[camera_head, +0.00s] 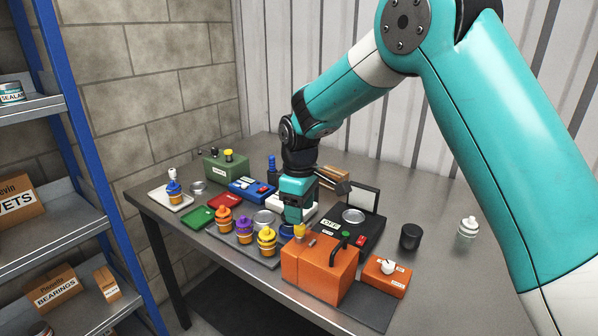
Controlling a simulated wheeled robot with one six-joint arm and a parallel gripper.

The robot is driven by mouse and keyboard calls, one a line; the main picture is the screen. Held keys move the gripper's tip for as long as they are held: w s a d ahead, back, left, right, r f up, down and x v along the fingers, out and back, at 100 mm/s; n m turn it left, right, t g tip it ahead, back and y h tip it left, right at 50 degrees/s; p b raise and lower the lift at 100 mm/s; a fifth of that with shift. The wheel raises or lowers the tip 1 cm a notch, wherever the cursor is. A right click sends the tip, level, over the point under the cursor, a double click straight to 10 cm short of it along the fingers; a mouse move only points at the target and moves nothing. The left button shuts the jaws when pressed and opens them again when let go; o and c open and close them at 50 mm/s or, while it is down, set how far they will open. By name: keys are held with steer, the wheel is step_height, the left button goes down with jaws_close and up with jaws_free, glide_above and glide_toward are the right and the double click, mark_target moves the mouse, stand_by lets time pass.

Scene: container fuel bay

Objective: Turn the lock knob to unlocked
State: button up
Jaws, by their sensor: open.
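A small orange box (385,280) at the table's front right carries a white knob (388,267) and small labels too small to read. It may be the lock, but I cannot tell which way the knob points. A larger orange box (320,270) with a dark handle stands just left of it. My gripper (292,221) points down over the middle of the table, behind and left of the larger box and apart from the white knob. Its jaws are open, though the fingertips are small and partly hard to make out. A yellow piece (299,231) shows close beside them.
A grey tray (232,243) holds several bottles with coloured tops left of my gripper. A black device (352,236) stands behind the orange boxes. A black cup (410,236) and a white bottle (468,228) stand at right, with bare table around them. Shelving is at left.

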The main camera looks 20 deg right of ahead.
step_height(320, 180, up, 13)
steer(key=b, duration=0.1)
steer(key=shift+b, duration=0.35)
steer(key=shift+s, duration=0.15)
steer(key=s+a+f+m+y, duration=0.1)
steer(key=s+a+y, duration=0.1)
steer(key=s, duration=1.3)
steer(key=s+a+f+m+y, duration=0.1)
steer(key=s+a+f+y, duration=0.1)
steer(key=s, duration=1.3)
steer(key=shift+s+a, duration=0.35)
steer(key=shift+a, duration=0.2)
